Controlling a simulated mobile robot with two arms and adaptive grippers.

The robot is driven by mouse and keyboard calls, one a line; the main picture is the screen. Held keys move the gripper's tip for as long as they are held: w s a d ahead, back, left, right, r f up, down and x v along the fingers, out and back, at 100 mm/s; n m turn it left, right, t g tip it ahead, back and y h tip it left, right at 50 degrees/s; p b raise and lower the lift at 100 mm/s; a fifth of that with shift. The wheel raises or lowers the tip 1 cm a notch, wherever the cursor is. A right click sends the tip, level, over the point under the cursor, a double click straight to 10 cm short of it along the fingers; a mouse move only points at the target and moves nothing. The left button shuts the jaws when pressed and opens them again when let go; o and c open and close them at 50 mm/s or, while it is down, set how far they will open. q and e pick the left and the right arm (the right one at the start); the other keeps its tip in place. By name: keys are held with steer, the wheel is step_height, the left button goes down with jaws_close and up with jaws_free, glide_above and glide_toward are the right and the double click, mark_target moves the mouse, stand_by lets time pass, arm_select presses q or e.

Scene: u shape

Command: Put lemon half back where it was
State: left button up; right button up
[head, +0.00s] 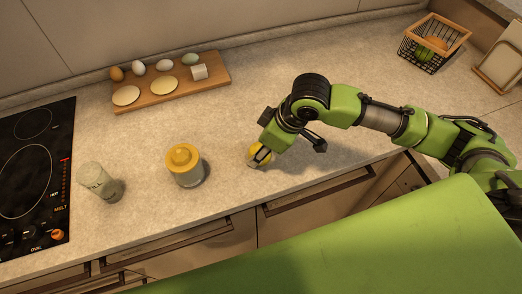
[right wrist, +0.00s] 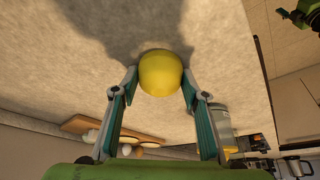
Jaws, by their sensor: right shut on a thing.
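The yellow lemon half (head: 259,152) is at my right gripper (head: 258,162), low over the counter to the right of a juicer. In the right wrist view, the lemon half (right wrist: 160,73) sits between the two fingertips of my right gripper (right wrist: 160,84), which is shut on it. I cannot tell whether it touches the counter. The juicer (head: 185,167) has a yellow top and a clear base and stands upright on the counter. My left gripper is not in view.
A wooden board (head: 176,88) with eggs, pale discs and a small white block lies at the back. A glass shaker (head: 98,180) and black cooktop (head: 35,170) are at the left. A wire basket (head: 432,42) stands back right. The counter's middle is clear.

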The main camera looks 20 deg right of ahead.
steer(key=shift+s+r, duration=0.15)
steer(key=shift+a, duration=0.1)
steer(key=o, duration=1.1)
steer(key=shift+f, duration=0.2)
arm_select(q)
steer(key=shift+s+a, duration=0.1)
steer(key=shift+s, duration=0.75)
arm_select(e)
steer(key=shift+r, duration=0.45)
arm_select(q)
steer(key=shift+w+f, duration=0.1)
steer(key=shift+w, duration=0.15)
arm_select(e)
steer(key=v, duration=1.1)
steer(key=shift+d+r, duration=0.2)
steer(key=shift+s, duration=0.15)
